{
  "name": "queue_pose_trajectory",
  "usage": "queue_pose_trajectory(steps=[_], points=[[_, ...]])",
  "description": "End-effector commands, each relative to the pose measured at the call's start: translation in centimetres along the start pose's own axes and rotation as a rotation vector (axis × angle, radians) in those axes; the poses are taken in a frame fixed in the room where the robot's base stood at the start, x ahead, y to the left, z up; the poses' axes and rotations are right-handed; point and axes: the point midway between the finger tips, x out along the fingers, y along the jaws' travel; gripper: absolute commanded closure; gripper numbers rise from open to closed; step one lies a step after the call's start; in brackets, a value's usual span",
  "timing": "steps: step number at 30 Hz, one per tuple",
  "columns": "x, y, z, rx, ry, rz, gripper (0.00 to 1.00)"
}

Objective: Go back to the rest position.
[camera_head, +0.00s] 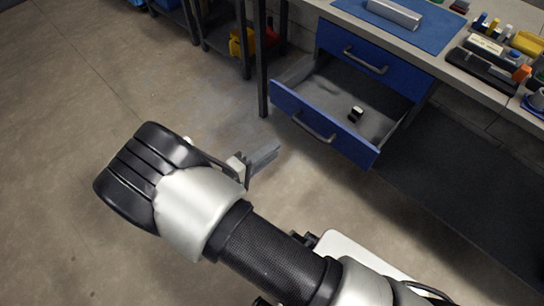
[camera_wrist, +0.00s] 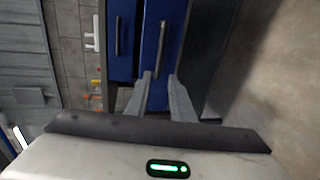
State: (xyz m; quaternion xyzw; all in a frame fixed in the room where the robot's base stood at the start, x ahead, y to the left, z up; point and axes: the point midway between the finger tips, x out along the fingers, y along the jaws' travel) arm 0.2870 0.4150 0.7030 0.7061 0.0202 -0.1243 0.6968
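My gripper (camera_head: 262,160) is out over the floor in the head view, in front of and to the left of the open blue drawer (camera_head: 318,128). It does not touch the drawer's front or handle. In the wrist view its two fingers (camera_wrist: 160,98) stand apart with nothing between them, in front of the blue drawer fronts (camera_wrist: 166,35). A small black and white object (camera_head: 356,114) lies in the open drawer.
The upper drawer (camera_head: 367,60) is shut under the workbench. A blue mat (camera_head: 430,28) with a grey bar (camera_head: 394,13) lies on the bench, with several small parts at the right. A dark shelf rack (camera_head: 225,40) stands behind. The floor at left is clear.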

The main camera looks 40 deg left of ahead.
Motion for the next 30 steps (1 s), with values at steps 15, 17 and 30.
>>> queue_pose_trajectory(steps=[15,17,30], points=[[0.0,0.2,-0.2,0.0,-0.004,0.0,0.78],[0.0,0.2,-0.2,0.0,-0.004,0.0,0.78],[5.0,8.2,4.8,0.091,-0.293,-0.143,0.78]])
